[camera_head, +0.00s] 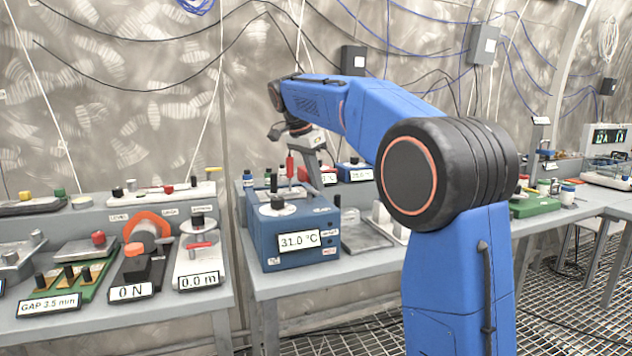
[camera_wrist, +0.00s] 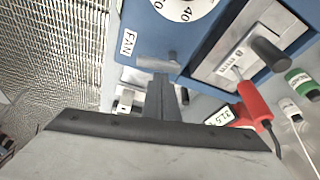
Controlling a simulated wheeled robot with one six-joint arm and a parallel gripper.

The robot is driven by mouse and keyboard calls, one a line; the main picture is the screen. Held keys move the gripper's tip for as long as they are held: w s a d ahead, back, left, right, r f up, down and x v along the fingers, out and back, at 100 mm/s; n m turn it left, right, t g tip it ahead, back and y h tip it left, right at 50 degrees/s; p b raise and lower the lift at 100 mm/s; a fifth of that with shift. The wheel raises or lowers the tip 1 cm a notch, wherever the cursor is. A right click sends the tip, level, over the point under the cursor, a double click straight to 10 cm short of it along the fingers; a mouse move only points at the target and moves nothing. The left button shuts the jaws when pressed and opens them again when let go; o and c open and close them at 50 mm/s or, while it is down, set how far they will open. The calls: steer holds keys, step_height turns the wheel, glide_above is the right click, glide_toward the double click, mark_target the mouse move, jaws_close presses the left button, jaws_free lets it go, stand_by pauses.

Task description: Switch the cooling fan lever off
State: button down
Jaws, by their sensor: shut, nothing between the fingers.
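The blue box (camera_head: 298,238) with the 31.0 °C display stands on the bench. The wrist view looks at part of this blue box (camera_wrist: 205,30), with a white dial and a FAN label (camera_wrist: 127,43). A pale grey bar (camera_wrist: 156,65) beside that label looks like the fan lever, but its setting is not clear. My gripper (camera_wrist: 166,84) is shut and empty, with its tips close to the bar; I cannot tell whether they touch. In the head view my gripper (camera_head: 315,172) hangs behind the box, and the lever is not made out there.
A red clip (camera_wrist: 254,103) with a cable and a black knob (camera_wrist: 270,52) lie right of my gripper. Small bottles (camera_wrist: 301,84) stand further right. A metal tray (camera_head: 366,236) is beside the box. Other instruments (camera_head: 135,255) fill the left bench.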

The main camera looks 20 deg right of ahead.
steer(key=d, duration=0.3)
steer(key=shift+w+d, duration=0.25)
steer(key=shift+d, duration=0.05)
steer(key=v, duration=1)
steer(key=shift+w, duration=0.25)
